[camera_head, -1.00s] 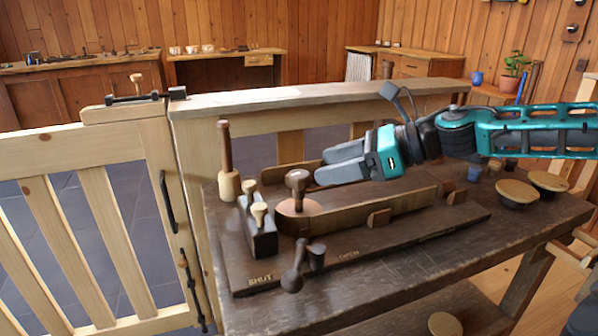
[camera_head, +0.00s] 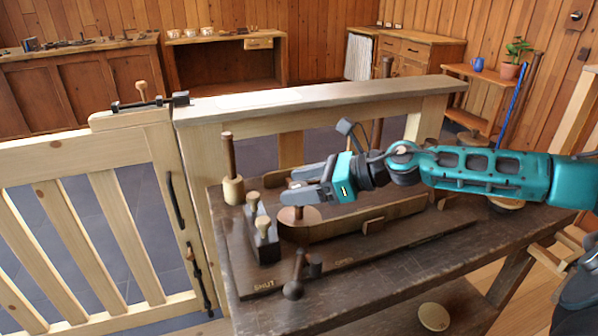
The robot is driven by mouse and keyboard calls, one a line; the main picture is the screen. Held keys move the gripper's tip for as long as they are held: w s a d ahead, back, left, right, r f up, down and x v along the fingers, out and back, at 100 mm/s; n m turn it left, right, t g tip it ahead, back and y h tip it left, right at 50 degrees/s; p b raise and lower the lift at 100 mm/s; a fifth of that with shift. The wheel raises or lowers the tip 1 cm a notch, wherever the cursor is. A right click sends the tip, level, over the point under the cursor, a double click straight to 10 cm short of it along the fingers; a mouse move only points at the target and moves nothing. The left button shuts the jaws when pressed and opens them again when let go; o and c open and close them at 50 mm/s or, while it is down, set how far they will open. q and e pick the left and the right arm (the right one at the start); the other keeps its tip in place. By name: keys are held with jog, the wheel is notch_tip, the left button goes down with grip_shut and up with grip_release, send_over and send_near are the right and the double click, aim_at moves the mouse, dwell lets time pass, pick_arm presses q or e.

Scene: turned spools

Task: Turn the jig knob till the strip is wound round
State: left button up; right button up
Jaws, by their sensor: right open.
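The jig is a dark board (camera_head: 335,268) on the workbench, marked SHUT and OPEN along its front edge. A round brown spool (camera_head: 299,222) sits near its left end, with the dark jig knob (camera_head: 297,184) above it, partly hidden by my gripper. The light wooden strip (camera_head: 345,222) runs from the spool to the right, mostly straight. My right gripper (camera_head: 289,185) is open and level, reaching from the right with its fingers at the knob. I cannot tell whether they touch it. My left gripper is not in view.
A dark block with pale pegs (camera_head: 262,238) stands just left of the spool, and a dark lever (camera_head: 294,288) is at the front. A wooden peg (camera_head: 231,170) stands behind. A gate (camera_head: 95,220) and rail close off the left and back. The bench's front right is clear.

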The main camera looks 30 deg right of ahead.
jog(key=shift+w+a, duration=0.1)
jog(key=shift+a, duration=0.1)
jog(key=shift+f, duration=0.1)
